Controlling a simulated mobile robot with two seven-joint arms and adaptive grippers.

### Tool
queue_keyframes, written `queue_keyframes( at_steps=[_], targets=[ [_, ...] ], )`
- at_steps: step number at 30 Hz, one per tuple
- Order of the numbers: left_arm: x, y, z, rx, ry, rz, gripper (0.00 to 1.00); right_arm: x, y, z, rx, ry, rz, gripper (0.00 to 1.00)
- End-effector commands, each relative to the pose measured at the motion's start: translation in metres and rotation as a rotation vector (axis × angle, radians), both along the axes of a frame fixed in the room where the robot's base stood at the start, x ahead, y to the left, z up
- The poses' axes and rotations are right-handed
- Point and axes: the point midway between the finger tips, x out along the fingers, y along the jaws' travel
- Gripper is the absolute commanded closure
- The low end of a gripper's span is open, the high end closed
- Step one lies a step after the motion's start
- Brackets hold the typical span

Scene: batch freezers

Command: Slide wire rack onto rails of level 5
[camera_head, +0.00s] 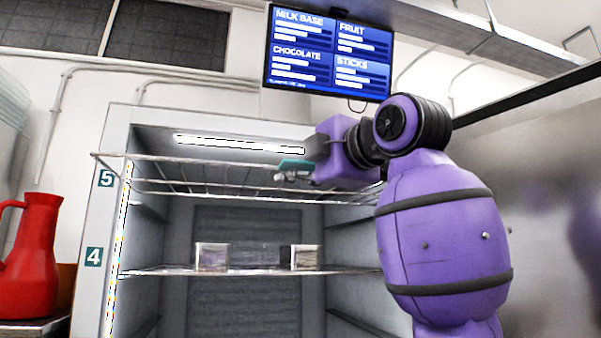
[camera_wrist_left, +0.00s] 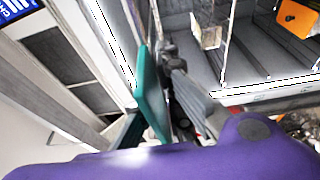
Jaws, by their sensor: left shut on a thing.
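The wire rack (camera_head: 215,188) is held level across the upper opening of the tall freezer cabinet (camera_head: 120,215), at about the height of the level 5 label (camera_head: 106,178). Its front left corner shows in front of the left post. My left gripper (camera_head: 295,172) is shut on the rack's front part, right of its middle. The teal and dark fingers (camera_wrist_left: 160,90) also show in the left wrist view. A dark side rail (camera_head: 150,210) shows on the inner left wall. I cannot tell whether the rack's edges rest on rails. My right gripper is not in view.
At level 4 (camera_head: 93,257) a shelf (camera_head: 150,270) holds two metal containers (camera_head: 211,257) (camera_head: 305,257). A red jug (camera_head: 33,255) stands left of the cabinet. A menu screen (camera_head: 330,53) hangs above. An orange object (camera_wrist_left: 298,18) shows in the left wrist view.

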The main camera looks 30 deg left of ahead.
Motion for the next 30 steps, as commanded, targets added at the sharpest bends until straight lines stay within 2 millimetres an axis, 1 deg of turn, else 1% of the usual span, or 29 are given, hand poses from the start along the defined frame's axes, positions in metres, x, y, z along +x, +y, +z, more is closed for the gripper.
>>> queue_keyframes(
  at_steps=[30],
  targets=[
    [0.029, 0.036, 0.001, 0.004, -0.004, 0.001, 1.0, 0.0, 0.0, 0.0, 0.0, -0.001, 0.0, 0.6]
  ],
)
